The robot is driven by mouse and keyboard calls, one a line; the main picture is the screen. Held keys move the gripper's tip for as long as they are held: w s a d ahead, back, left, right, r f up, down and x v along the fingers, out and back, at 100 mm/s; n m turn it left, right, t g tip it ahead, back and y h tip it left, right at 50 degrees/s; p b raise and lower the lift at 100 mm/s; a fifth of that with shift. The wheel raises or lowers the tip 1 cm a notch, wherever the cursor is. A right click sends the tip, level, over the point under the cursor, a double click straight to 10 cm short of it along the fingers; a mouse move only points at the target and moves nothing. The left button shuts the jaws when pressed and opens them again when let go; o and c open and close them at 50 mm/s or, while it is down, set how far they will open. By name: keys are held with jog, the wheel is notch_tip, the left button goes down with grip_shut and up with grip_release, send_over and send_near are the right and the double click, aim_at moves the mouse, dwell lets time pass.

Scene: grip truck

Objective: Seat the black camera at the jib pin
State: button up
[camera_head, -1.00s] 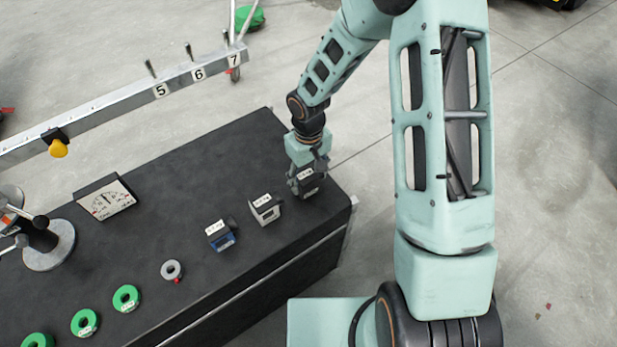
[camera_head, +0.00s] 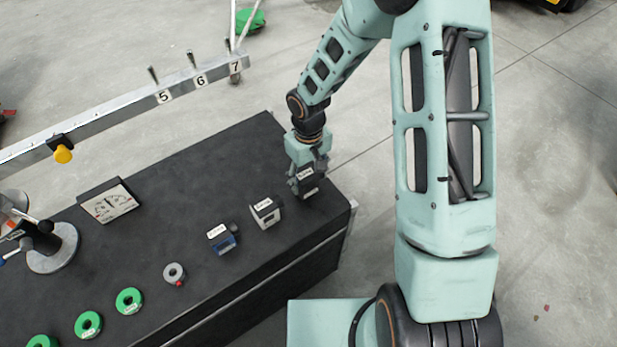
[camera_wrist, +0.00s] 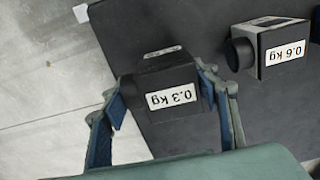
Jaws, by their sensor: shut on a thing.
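The black camera (camera_head: 307,181), with a white label, is at the right end of the black case top (camera_head: 180,170). In the wrist view the black camera (camera_wrist: 165,88) reads 0.3 kg and sits between the two fingers. My gripper (camera_head: 306,176) is shut on it, fingers on both sides; it also shows in the wrist view (camera_wrist: 160,95). I cannot tell whether the camera still touches the case top. The jib arm (camera_head: 110,115) runs along the back left, with upright pins at labels 5 (camera_head: 155,78), 6 (camera_head: 192,60) and 7 (camera_head: 229,46).
A grey camera (camera_head: 266,212), labelled 0.6 kg in the wrist view (camera_wrist: 275,48), stands close left of the held one. A blue camera (camera_head: 223,238), a grey ring (camera_head: 174,273), green rings (camera_head: 129,300) and a dial gauge (camera_head: 109,202) lie farther left.

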aim_at(308, 172)
jog(key=shift+r+p, duration=1.5)
jog(key=shift+r, duration=0.75)
jog(key=shift+r, duration=0.1)
jog(key=shift+r+p, duration=2.65)
jog(key=shift+r, duration=1)
jog(key=shift+d, duration=0.1)
